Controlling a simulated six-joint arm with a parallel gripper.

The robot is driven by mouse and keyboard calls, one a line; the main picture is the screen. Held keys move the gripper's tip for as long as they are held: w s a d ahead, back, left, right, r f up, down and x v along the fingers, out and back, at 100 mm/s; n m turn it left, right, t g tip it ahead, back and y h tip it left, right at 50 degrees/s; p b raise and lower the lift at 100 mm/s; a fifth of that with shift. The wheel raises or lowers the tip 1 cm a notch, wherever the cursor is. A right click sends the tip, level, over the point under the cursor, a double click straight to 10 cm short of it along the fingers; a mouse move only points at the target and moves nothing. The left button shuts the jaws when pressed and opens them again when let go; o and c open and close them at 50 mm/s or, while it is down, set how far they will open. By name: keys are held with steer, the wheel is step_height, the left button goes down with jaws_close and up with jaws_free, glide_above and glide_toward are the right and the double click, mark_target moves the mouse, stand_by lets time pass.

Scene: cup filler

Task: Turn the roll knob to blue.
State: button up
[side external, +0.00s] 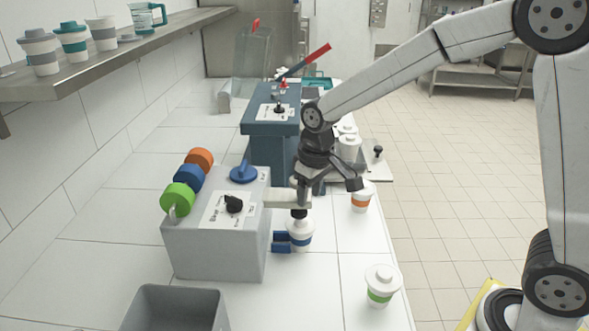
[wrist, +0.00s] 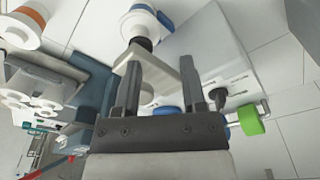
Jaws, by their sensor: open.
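A grey box (side external: 215,240) stands on the white counter, with green (side external: 177,199), blue (side external: 188,177) and orange (side external: 200,158) rolls along its left side. A black knob (side external: 233,204) sits on a white labelled plate on top of the box; its labels are too small to read, so I cannot tell its setting. A blue knob (side external: 243,173) sits farther back on the box. My gripper (side external: 330,186) is open and empty, to the right of the box and apart from both knobs. In the wrist view its two fingers (wrist: 160,68) are spread, with the box beyond them; the green roll (wrist: 250,120) shows at right.
A cup with a blue band (side external: 299,234) stands under the box's spout by a blue holder. Cups with green (side external: 380,287) and orange (side external: 361,199) bands stand nearby. A blue machine (side external: 270,130) with a red-handled lever is behind. A grey bin (side external: 175,308) is in front.

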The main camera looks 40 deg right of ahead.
steer(key=w+a+r+n, duration=0.1)
steer(key=w+a+r, duration=0.35)
steer(key=w, duration=0.35)
steer(key=r+g, duration=0.1)
glide_above(233, 197)
steer(key=shift+r+n, duration=0.2)
steer(key=shift+n, duration=0.1)
steer(key=shift+f, duration=3.9)
jaws_close()
